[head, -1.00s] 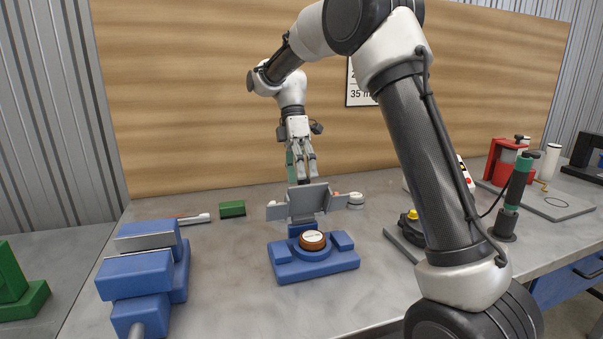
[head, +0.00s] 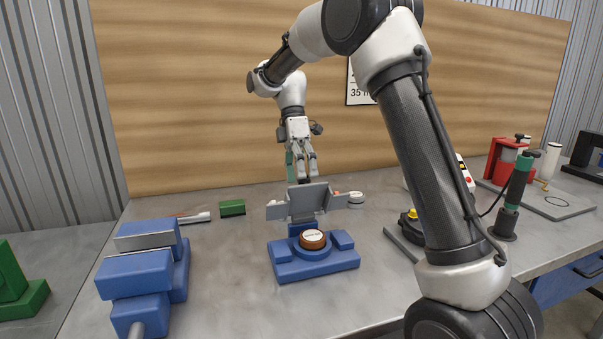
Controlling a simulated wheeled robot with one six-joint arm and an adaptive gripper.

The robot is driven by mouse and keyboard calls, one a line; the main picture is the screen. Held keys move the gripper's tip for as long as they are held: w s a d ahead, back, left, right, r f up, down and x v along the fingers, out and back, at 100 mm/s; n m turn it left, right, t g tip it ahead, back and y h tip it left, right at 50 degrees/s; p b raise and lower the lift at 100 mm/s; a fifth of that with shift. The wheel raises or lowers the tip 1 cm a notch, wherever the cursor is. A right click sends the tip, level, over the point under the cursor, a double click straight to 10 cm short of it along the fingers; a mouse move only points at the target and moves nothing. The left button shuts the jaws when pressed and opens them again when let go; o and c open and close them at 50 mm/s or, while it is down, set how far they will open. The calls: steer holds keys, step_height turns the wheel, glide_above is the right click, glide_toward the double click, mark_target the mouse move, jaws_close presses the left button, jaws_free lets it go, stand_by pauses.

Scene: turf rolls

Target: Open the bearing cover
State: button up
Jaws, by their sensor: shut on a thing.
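The bearing cover (head: 308,201) is a grey plate with side flaps. It stands raised, leaning back behind the blue bearing block (head: 315,268). A round brown part with a pale top (head: 312,239) sits exposed in the block. My gripper (head: 304,178) points down at the cover's top edge, shut on it. The exact contact between the fingertips and the edge is small and hard to see.
A blue vise (head: 140,272) stands at the left and a small green block (head: 232,208) lies behind it. The bench front is clear.

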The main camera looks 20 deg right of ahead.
steer(key=shift+f, duration=0.1)
steer(key=shift+c, duration=0.2)
steer(key=shift+w+r, duration=0.25)
steer(key=shift+w, duration=0.3)
steer(key=shift+w+r, duration=0.2)
steer(key=shift+w, duration=0.35)
steer(key=shift+c, duration=1.4)
steer(key=w+r, duration=0.3)
steer(key=w, duration=0.3)
